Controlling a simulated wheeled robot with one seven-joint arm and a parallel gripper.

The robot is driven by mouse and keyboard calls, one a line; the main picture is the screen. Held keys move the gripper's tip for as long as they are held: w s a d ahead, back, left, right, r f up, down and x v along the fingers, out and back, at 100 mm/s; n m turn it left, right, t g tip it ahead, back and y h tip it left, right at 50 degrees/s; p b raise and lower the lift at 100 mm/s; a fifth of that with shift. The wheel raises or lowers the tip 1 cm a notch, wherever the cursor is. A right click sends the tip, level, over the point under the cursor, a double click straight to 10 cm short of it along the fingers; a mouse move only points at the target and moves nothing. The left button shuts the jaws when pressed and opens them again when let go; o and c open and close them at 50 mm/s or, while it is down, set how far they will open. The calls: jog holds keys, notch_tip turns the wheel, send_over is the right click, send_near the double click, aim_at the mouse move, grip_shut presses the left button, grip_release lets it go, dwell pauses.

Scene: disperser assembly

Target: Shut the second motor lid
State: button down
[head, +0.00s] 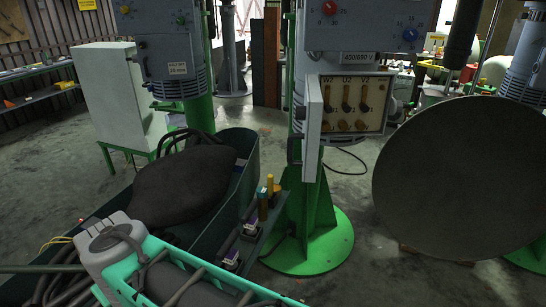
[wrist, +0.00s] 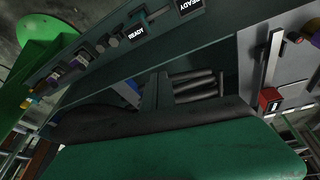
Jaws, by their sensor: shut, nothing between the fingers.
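The second motor's terminal box (head: 347,105) is open in the middle of the head view. Its pale panel shows the marks W2, U2 and V2, with dark and orange terminals. Its grey lid (head: 312,117) stands swung out at the box's left edge, edge-on to the camera. My gripper (wrist: 157,88) shows in the wrist view as two dark fingers close together, shut and empty. It is over the tool tray area, apart from the lid. In the head view my arm is at the lower left and my gripper is out of frame.
A dark green bin (head: 252,160) with a dark sack (head: 183,187) stands left of the motor's green round base (head: 316,246). A tool rail (head: 250,225) runs beside it. A large dark disc (head: 458,180) stands at right. Another motor (head: 174,72) is at left.

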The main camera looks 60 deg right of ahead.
jog(key=s+d+r+m+g+h+p, duration=0.1)
jog(key=d+r+m+g+h+p, duration=0.2)
jog(key=d+r, duration=0.8)
jog(key=d+r+m+g+h+p, duration=0.1)
jog(key=d+r+m+h+p, duration=0.35)
jog(key=d, duration=1.05)
jog(key=m+g+y+b, duration=0.2)
jog(key=m+g+b, duration=0.1)
jog(key=m+b, duration=0.3)
send_near(293, 165)
jog(key=s+a+x, duration=0.1)
jog(key=x, duration=0.7)
jog(key=shift+s+a, duration=0.1)
jog(key=shift+s, duration=0.1)
